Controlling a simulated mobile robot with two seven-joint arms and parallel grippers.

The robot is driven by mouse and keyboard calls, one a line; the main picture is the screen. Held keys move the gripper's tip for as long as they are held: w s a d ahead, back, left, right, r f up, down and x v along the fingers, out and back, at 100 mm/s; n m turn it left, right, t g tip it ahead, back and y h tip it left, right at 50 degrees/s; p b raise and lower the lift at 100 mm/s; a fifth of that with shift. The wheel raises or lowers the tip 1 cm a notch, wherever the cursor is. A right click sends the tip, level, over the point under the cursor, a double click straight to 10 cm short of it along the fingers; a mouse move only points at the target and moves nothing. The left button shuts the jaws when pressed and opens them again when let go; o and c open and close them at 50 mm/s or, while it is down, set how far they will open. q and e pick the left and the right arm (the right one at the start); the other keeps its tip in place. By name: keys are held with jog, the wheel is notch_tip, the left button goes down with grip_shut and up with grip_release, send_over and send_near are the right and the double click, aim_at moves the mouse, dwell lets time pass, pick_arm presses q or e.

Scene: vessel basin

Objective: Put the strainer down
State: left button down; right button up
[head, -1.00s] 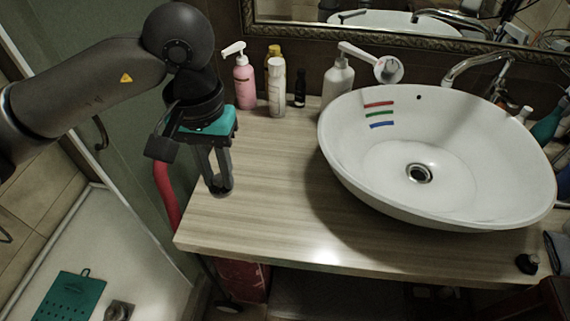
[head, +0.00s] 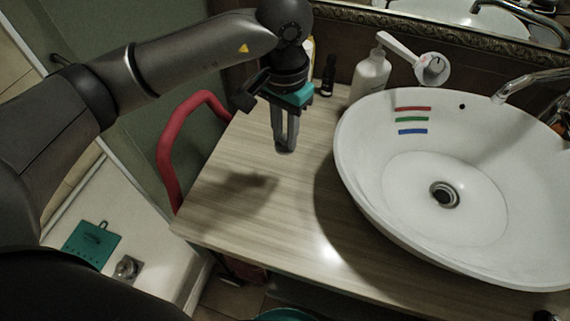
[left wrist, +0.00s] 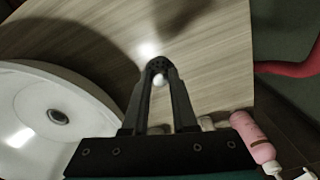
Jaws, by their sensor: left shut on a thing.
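My left gripper (head: 285,148) is over the left part of the wooden counter (head: 225,205), left of the white basin (head: 395,235). It points down. In the left wrist view the fingers (left wrist: 158,72) close on a small dark, dotted, rounded piece with a pale knob, which looks like the strainer (left wrist: 158,65). In the head view this piece is too small to make out clearly. A shadow lies on the counter to the left of the fingertips, and they look raised above the surface. My right gripper is not in view.
The basin has a drain (head: 445,195) and red, green and blue stripes. A white pump bottle (head: 370,78) and a small dark bottle (head: 328,75) stand at the back. A pink bottle (left wrist: 252,135) shows in the left wrist view. The front-left counter is clear.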

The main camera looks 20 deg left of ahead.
pick_arm(q)
notch_tip(320, 180, down, 10)
jog(key=shift+f+b, duration=0.2)
jog(key=shift+b, duration=0.1)
jog(key=shift+f, duration=0.15)
jog(key=c, duration=0.7)
grip_release()
notch_tip(320, 180, up, 12)
jog(key=shift+r, duration=0.2)
